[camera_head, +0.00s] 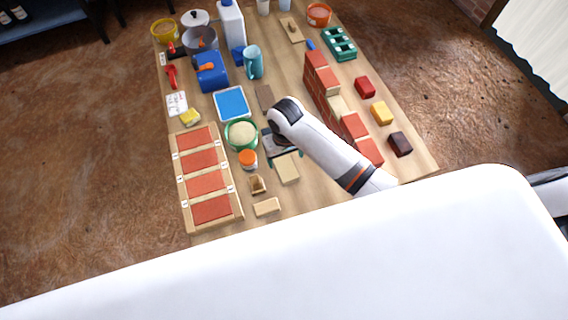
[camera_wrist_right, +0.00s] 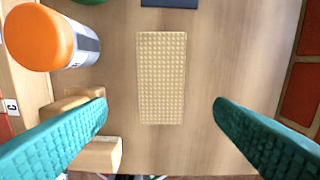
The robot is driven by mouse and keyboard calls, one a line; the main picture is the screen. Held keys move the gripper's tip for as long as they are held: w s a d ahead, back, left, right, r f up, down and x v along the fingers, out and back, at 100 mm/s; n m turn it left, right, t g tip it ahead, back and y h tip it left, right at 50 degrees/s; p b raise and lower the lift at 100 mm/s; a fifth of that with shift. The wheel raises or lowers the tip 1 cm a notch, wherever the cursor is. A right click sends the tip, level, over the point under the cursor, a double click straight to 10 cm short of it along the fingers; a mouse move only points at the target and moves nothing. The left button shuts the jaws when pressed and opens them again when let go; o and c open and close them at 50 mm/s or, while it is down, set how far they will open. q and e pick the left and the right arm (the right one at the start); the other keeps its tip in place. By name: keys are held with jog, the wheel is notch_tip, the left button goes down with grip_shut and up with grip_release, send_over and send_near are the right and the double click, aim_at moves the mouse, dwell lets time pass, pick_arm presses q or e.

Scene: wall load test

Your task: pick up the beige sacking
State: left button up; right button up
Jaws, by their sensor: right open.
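The beige sacking (camera_head: 287,168) is a flat rectangle lying on the wooden table. In the right wrist view the beige sacking (camera_wrist_right: 162,78) has a bumpy woven texture and lies lengthwise up the picture, fully visible. My right gripper (camera_head: 284,157) is above the table beside it, partly hidden by its own arm. In the wrist view my right gripper (camera_wrist_right: 160,104) is open and empty, its teal fingers on either side of the sacking with clear gaps. The fingers do not visibly touch it. My left gripper is not in view.
An orange-capped jar (camera_head: 248,160) stands left of the sacking. Small wooden blocks (camera_head: 266,207) lie at lower left. A red brick wall (camera_head: 322,82) stands to the right. A wooden frame with red panels (camera_head: 240,212) lies at left. Bare table surrounds the sacking closely.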

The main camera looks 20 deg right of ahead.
aim_at(285, 166)
jog(key=shift+f, duration=0.6)
jog(key=shift+w+f, duration=0.1)
jog(key=shift+f, duration=0.15)
jog(key=f, duration=0.4)
jog(key=shift+w+f+b, duration=0.2)
jog(key=shift+b, duration=0.15)
jog(key=shift+f, duration=0.45)
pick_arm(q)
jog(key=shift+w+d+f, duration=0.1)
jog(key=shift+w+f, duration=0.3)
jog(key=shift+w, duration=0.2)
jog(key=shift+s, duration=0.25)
pick_arm(e)
jog(key=c, duration=1.1)
